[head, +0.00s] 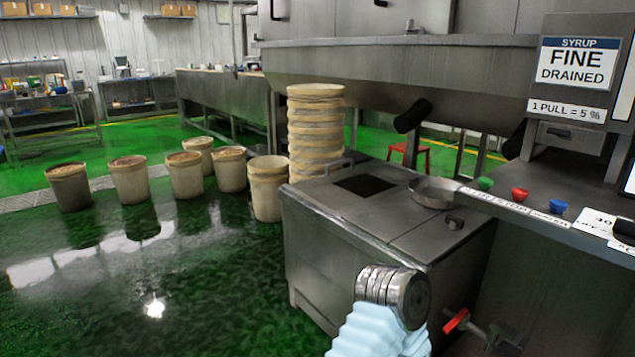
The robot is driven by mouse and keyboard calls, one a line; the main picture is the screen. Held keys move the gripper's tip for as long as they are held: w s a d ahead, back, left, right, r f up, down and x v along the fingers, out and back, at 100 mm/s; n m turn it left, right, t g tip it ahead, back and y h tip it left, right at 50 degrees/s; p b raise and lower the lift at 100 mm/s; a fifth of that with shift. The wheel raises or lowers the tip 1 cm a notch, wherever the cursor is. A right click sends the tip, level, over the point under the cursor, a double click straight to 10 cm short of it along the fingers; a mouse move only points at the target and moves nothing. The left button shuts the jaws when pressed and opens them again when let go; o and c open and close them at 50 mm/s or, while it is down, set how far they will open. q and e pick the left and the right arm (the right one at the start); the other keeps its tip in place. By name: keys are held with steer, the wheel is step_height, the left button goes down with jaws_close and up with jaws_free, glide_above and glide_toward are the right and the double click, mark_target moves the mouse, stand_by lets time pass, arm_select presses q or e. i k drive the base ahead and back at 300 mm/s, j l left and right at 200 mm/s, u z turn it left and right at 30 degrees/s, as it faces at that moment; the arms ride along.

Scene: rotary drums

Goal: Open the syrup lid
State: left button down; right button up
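A steel box tank (335,265) stands right of the middle, below the "SYRUP FINE DRAINED" sign (575,65). No label on the tank itself is readable. Its flat top has a panel with a dark square opening (365,185) and a bar handle (326,168) at the left. A second flat panel (425,235) at the front right lies flush, with a small dark knob (454,222). I cannot tell which panel is the syrup lid. One of my arms, in a light blue sleeve with a metal wrist, rises in front of the tank. No gripper fingers show.
A shallow round pan (436,193) rests at the tank's right edge. Green (486,183), red (519,194) and blue (558,207) knobs line the ledge. A red-handled valve (457,320) sticks out low. Stacked tubs (315,130) stand behind; several buckets (187,175) stand left. The front-left floor is clear.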

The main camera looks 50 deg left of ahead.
mark_target(323, 189)
steer(key=u, duration=1.5)
steer(key=z, duration=0.35)
steer(key=i+j+z, duration=0.1)
steer(key=j+z, duration=0.45)
steer(key=z, duration=0.15)
steer(key=i+j+z, duration=0.1)
steer(key=j+z, duration=0.25)
